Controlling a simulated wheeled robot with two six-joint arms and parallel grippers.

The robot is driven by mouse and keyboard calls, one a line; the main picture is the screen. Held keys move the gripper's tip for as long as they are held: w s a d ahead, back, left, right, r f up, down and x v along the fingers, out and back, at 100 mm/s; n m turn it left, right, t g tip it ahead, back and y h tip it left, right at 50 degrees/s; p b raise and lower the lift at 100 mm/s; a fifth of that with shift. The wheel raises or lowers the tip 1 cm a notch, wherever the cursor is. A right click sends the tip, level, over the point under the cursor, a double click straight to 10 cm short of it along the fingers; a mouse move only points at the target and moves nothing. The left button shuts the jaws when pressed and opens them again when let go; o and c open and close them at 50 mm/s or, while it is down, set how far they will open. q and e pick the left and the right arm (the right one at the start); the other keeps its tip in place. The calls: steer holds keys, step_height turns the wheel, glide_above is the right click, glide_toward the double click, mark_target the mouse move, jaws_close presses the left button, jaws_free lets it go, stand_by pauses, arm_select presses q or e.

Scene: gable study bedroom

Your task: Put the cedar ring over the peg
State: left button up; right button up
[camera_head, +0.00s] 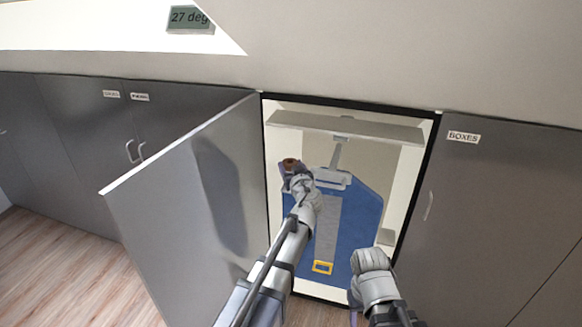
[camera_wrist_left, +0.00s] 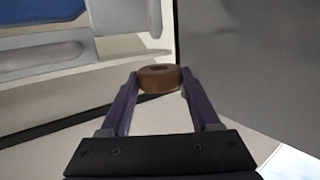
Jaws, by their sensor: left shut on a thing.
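The cedar ring (camera_wrist_left: 158,79) is a thick reddish-brown ring with a dark hole in its upper face. My left gripper (camera_wrist_left: 160,88) is shut on it, with a purple finger at each side. In the head view the ring (camera_head: 290,163) is small at the tip of my left gripper (camera_head: 289,168), inside the open cupboard near its left side. My right gripper (camera_head: 353,297) is low at the cupboard's front; its fingers are mostly hidden behind its wrist. I cannot make out the peg in either view.
The open grey door (camera_head: 190,190) stands close to the left of my left arm. Inside the cupboard are a shelf (camera_head: 345,125), a large blue thing (camera_head: 362,215) with a grey strip, and a yellow frame (camera_head: 322,267). A closed door labelled BOXES (camera_head: 480,210) is at right.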

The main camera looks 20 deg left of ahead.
arm_select(q)
steer(key=shift+f+b, duration=3.15)
steer(key=shift+f, duration=0.2)
steer(key=o, duration=1.4)
steer(key=shift+s, duration=0.1)
steer(key=p+v, duration=0.1)
steer(key=v, duration=0.7)
steer(key=s+d+f+m+g+h, duration=0.25)
steer(key=s+f+g, duration=0.55)
steer(key=s+f, duration=0.5)
steer(key=s+d+f+m+g+h, duration=0.2)
steer(key=s+d+m+g, duration=0.1)
steer(key=s+d, duration=0.2)
steer(key=s+d+f+m+g+h, duration=0.2)
steer(key=s+d+f+m+g, duration=0.1)
steer(key=s, duration=0.7)
steer(key=shift+d+f+m+g, duration=0.3)
steer(key=shift+d+m, duration=0.15)
steer(key=shift+d, duration=0.45)
